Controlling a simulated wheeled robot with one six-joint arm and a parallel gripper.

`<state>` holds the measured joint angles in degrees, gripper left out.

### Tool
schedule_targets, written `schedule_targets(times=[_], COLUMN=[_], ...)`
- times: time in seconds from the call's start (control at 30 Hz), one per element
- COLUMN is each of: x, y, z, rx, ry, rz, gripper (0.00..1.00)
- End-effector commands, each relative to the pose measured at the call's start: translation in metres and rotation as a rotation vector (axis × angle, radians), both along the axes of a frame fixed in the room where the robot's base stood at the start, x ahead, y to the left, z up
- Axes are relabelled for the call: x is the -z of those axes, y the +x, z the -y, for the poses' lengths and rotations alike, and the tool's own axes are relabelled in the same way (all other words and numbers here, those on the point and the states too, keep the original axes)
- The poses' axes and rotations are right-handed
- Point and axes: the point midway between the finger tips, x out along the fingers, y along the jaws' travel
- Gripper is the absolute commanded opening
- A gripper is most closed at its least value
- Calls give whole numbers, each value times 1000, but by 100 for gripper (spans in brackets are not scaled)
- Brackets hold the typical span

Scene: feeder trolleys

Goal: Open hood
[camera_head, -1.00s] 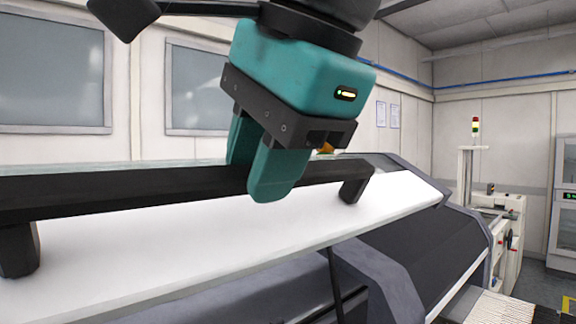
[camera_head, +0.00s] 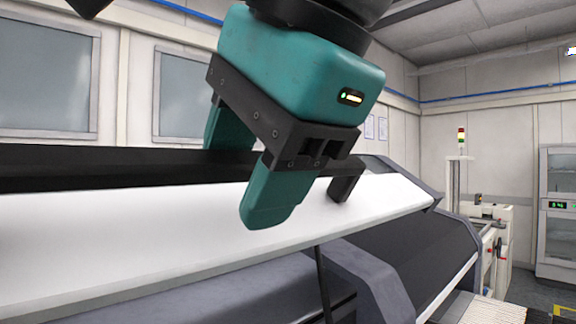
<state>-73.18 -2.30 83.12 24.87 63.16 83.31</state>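The hood (camera_head: 130,235) is a long white sloping panel with a black bar handle (camera_head: 90,172) along its upper part. It stands raised, with a gap under its lower edge and a thin black strut (camera_head: 322,285) below it. My gripper (camera_head: 244,185), teal with a black bracket, is at the handle near its right end post. Its fingers are spread wide, one behind the bar and one in front. The front finger looks clear of the bar. The tip of the rear finger is hidden behind the bar.
The dark machine body (camera_head: 375,285) lies under and to the right of the hood. A white machine with a signal light (camera_head: 461,140) stands at the back right, beside a glass-door cabinet (camera_head: 556,205). Windows line the left wall. Some floor is free at right.

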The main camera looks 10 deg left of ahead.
Motion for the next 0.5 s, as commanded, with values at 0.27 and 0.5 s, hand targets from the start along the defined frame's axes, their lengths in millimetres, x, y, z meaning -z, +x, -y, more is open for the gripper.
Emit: schedule_targets(times=[0.27,0.5], x=[1,-5], y=[0,-3], z=[0,2], rx=[-1,-1], ry=[-3,-1], rz=[-1,-1], gripper=[53,53])
